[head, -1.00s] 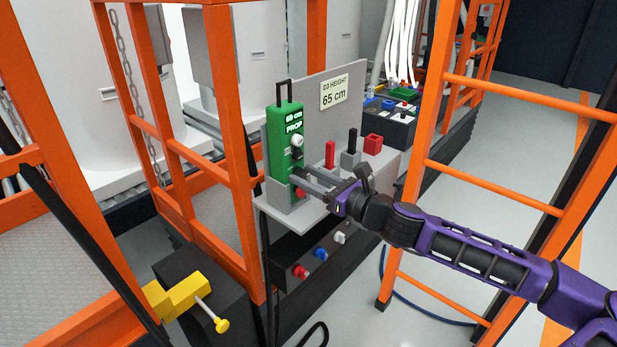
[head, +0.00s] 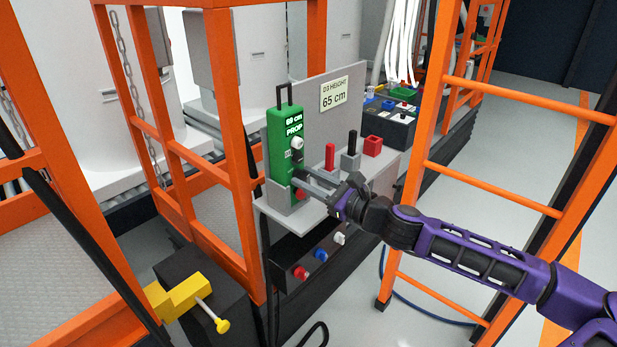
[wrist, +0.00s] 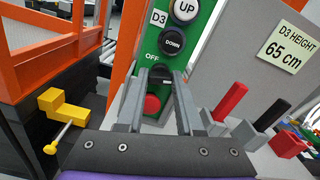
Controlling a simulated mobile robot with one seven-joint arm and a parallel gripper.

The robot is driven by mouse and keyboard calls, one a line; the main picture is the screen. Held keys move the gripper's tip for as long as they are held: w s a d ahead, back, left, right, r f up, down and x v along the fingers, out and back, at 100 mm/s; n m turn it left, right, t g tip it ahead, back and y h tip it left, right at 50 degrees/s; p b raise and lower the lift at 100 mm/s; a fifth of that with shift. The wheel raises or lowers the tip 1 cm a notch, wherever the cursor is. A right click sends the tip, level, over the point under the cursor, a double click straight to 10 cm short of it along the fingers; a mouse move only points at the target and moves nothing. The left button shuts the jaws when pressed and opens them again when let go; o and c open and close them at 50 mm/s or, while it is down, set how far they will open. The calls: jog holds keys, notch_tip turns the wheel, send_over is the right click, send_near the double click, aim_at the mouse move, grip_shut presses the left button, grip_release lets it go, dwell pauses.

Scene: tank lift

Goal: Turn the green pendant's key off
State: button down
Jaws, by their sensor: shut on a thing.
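The green pendant (head: 282,140) stands upright in a grey holder on a shelf, in front of a grey panel. In the wrist view the pendant (wrist: 190,18) shows a white UP button, a black DOWN button, an OFF label and a red button (wrist: 152,104). My gripper (head: 300,178) reaches its front from the right. In the wrist view my gripper (wrist: 160,75) is shut at the key's place, just below the OFF label. The key is mostly hidden between the fingertips, so its angle cannot be told.
A red lever (head: 330,155), a black lever (head: 352,142) and a red open box (head: 373,145) stand right of the pendant. A sign (head: 334,94) reads D3 HEIGHT 65 cm. Orange frames flank both sides. A yellow block with a pin (head: 180,297) is at lower left.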

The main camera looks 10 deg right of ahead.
jog(key=n, duration=0.3)
jog(key=shift+n, duration=0.4)
jog(key=n, duration=0.3)
jog(key=shift+n, duration=0.3)
jog(key=n, duration=0.4)
jog(key=shift+n+b, duration=0.45)
jog(key=shift+n, duration=1.45)
jog(key=c, duration=0.5)
grip_release()
jog(key=shift+c, duration=0.2)
